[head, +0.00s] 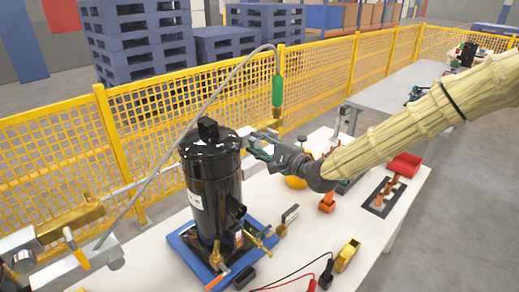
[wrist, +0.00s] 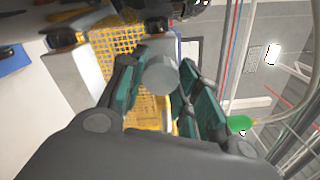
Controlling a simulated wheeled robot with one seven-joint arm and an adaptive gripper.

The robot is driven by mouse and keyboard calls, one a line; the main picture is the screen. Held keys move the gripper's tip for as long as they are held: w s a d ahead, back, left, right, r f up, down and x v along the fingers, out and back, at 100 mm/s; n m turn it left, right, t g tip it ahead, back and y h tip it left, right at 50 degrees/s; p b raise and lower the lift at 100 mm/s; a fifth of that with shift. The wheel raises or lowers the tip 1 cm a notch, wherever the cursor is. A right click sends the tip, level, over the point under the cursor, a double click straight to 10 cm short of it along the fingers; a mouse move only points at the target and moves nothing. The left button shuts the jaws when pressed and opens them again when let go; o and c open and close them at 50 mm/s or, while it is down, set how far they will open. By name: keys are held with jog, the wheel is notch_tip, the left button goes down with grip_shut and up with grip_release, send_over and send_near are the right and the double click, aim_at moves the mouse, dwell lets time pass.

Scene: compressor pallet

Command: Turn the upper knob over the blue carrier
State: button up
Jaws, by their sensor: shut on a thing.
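The blue carrier (head: 188,258) lies on the white table under a black compressor (head: 212,180). My gripper (head: 260,146) is beside the compressor's upper right side, above the carrier. In the wrist view, a grey round knob (wrist: 160,74) sits between the teal finger pads of my gripper (wrist: 158,92), and the gripper is shut on it. In the head view the knob is small and mostly hidden by the fingers, so its turn angle cannot be told.
A green-handled tool (head: 277,92) hangs on a cable near my gripper. Brass valve fittings (head: 262,239) and red and black leads (head: 325,274) are at the table's front. A yellow mesh fence (head: 150,130) runs behind. A red-topped fixture (head: 404,165) stands at right.

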jog(key=n+b, duration=0.3)
jog(key=n, duration=0.3)
jog(key=shift+f+n+b, duration=0.1)
jog(key=shift+n+b, duration=0.2)
jog(key=shift+b, duration=0.05)
jog(key=n+b, duration=0.3)
jog(key=n, duration=0.3)
jog(key=shift+b, duration=0.3)
jog(key=n+b, duration=0.4)
jog(key=n, duration=0.2)
jog(key=shift+a+n, duration=0.1)
jog(key=shift+n, duration=0.3)
jog(key=n+b, duration=0.2)
jog(key=n, duration=0.2)
jog(key=shift+s+b, duration=0.1)
jog(key=shift+b, duration=0.25)
jog(key=shift+n+b, duration=0.7)
jog(key=shift+n, duration=0.4)
jog(key=o, duration=1)
jog(key=shift+r, duration=0.2)
